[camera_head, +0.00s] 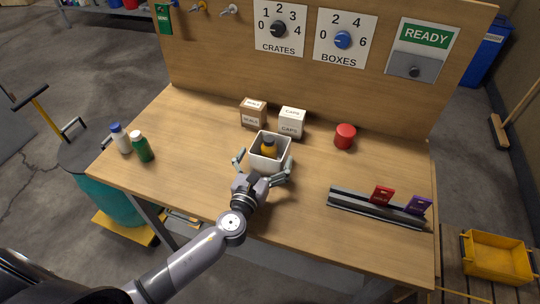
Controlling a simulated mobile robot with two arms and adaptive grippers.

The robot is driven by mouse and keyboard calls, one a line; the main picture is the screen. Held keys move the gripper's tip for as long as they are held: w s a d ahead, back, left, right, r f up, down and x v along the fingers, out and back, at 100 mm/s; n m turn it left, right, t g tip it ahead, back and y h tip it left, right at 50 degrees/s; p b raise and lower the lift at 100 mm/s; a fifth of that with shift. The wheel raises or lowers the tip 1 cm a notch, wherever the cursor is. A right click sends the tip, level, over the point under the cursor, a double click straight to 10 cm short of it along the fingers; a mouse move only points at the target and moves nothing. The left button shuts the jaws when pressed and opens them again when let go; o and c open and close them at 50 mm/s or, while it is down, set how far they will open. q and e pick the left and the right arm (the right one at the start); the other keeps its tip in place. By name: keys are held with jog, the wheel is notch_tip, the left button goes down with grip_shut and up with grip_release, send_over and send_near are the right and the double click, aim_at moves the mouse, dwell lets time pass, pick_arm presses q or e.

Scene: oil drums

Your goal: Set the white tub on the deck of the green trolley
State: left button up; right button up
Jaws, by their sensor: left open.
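The white tub (256,155) stands open-topped on the wooden workbench, with an orange, dark-capped bottle (269,150) inside. My left gripper (263,168) is open at the near side of the tub, with one finger beside its left side and the other by its right side. Whether the fingers touch the tub I cannot tell. No green trolley deck shows clearly. My right gripper is not in view.
Two small boxes, brown (253,113) and white (291,123), stand behind the tub, with a red canister (345,136) to the right. A metal rack (372,208) lies at the front right. Two bottles (142,148) stand left. A teal drum (105,199) stands on the floor.

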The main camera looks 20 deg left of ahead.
pick_arm(q)
jog(key=w, duration=0.3)
jog(key=shift+w+d+f, duration=0.1)
jog(key=shift+d, duration=0.1)
jog(key=shift+c, duration=0.2)
jog(key=c, duration=1.1)
jog(key=shift+c, duration=0.3)
jog(key=shift+r, duration=0.2)
